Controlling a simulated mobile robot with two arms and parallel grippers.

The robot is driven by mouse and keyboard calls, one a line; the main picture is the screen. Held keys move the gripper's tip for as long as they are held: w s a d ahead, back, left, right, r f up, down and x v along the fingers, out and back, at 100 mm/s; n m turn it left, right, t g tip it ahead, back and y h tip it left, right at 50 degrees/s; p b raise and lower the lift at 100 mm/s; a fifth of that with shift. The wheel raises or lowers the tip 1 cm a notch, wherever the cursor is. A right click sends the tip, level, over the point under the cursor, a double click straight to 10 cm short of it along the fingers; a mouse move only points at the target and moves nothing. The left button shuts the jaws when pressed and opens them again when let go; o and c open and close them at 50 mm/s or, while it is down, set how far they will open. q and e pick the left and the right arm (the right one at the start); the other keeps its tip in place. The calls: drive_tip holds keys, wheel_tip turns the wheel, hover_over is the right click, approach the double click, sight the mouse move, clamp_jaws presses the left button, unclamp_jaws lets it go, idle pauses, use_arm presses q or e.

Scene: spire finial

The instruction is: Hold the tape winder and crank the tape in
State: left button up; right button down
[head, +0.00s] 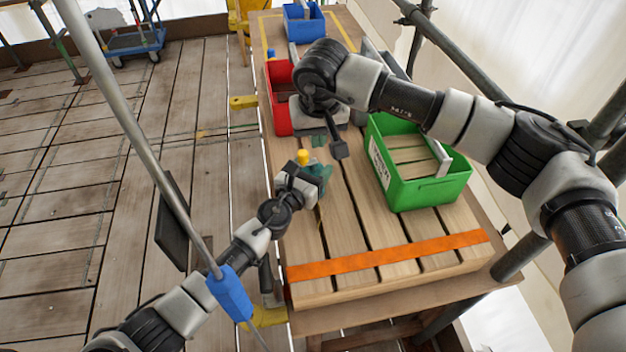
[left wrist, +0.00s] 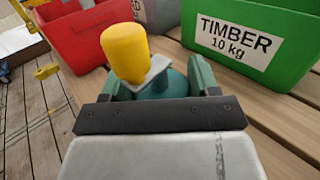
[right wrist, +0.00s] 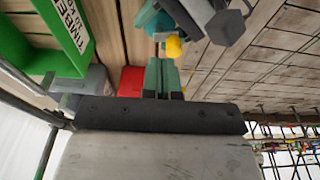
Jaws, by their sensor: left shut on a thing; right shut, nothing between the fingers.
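The tape winder (left wrist: 168,84) is a teal body with a grey crank arm (left wrist: 154,73) and a yellow knob (left wrist: 125,52). My left gripper (head: 316,172) is shut on the teal body above the wooden table, with one finger on each side. The yellow knob (head: 303,157) stands up beside these fingers. My right gripper (head: 318,140) is just behind the knob in the head view. In the right wrist view its green fingers (right wrist: 161,66) are shut and empty, their tips close to the knob (right wrist: 174,47). Contact cannot be told. The tape is not clearly visible.
A green bin (head: 430,190) labelled TIMBER stands to the right on the table. A red bin (head: 280,110) and a blue bin (head: 303,28) stand farther back. An orange strip (head: 390,257) crosses the clear front of the table (head: 350,225). Scaffold poles (head: 465,65) border the right side.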

drive_tip(key=shift+f, duration=2.45)
drive_tip(key=f, duration=0.3)
drive_tip(key=shift+s+f, duration=0.2)
drive_tip(key=shift+s, duration=0.05)
idle(0.4)
drive_tip(key=shift+a, duration=0.1)
drive_tip(key=shift+w+a+r, duration=0.15)
drive_tip(key=shift+a, duration=0.1)
idle(0.4)
approach(313, 165)
drive_tip(key=shift+s+a+r, duration=0.1)
drive_tip(key=shift+s+r, duration=0.2)
drive_tip(key=shift+r, duration=0.05)
idle(0.4)
